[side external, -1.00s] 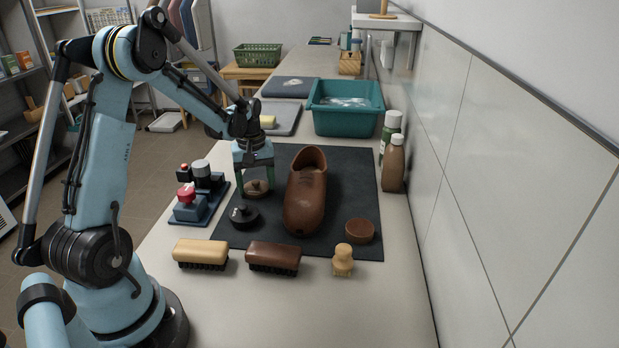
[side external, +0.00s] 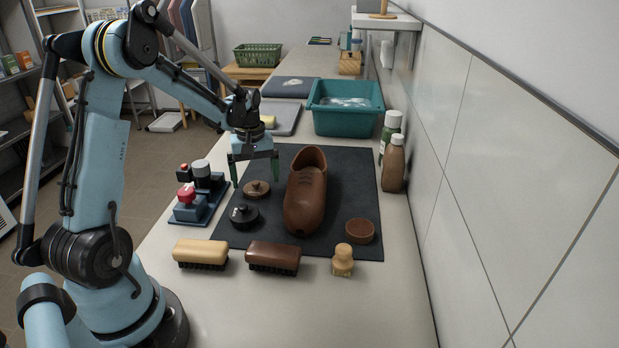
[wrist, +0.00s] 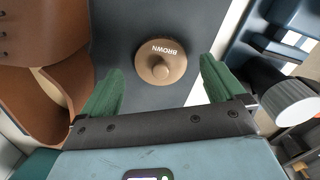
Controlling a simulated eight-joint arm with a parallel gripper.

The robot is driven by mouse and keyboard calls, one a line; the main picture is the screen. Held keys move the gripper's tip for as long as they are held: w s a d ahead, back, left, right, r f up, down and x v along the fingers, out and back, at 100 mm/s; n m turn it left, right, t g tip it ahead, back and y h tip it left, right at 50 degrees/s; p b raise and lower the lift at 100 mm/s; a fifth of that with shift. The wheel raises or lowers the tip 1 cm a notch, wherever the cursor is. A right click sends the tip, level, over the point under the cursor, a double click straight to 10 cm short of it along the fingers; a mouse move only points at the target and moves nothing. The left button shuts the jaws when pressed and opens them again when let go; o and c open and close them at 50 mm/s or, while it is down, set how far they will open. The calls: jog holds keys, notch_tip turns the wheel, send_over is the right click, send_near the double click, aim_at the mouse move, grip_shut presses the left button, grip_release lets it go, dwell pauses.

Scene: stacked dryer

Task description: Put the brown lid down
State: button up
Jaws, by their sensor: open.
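The brown lid (side external: 257,188) lies flat on the dark mat (side external: 340,165), left of the brown shoe (side external: 306,190). In the wrist view the brown lid (wrist: 160,62) shows its round knob and the word BROWN. My gripper (side external: 255,183) is open and empty above and just behind the lid, its green fingers spread wide. In the wrist view my gripper (wrist: 158,82) has a finger to each side below the lid, not touching it. A black lid (side external: 244,216) with a knob lies in front of the brown lid. A brown round tin (side external: 360,231) sits right of the shoe.
A tray with red and grey knobs (side external: 198,190) stands left of the mat. Two brushes (side external: 202,252) and a small wooden dauber (side external: 343,260) stand along the front. Bottles (side external: 393,165) stand by the wall, a teal bin (side external: 345,108) behind.

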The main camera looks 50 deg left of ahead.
aim_at(256, 183)
notch_tip(256, 183, up, 10)
jog(key=s+d+m+t, duration=0.3)
jog(key=d+m, duration=0.3)
jog(key=d, duration=0.5)
jog(key=s+d+m+t, duration=0.4)
jog(key=d+m, duration=0.3)
jog(key=d, duration=0.5)
jog(key=shift+r+m, duration=0.3)
jog(key=shift+r, duration=0.15)
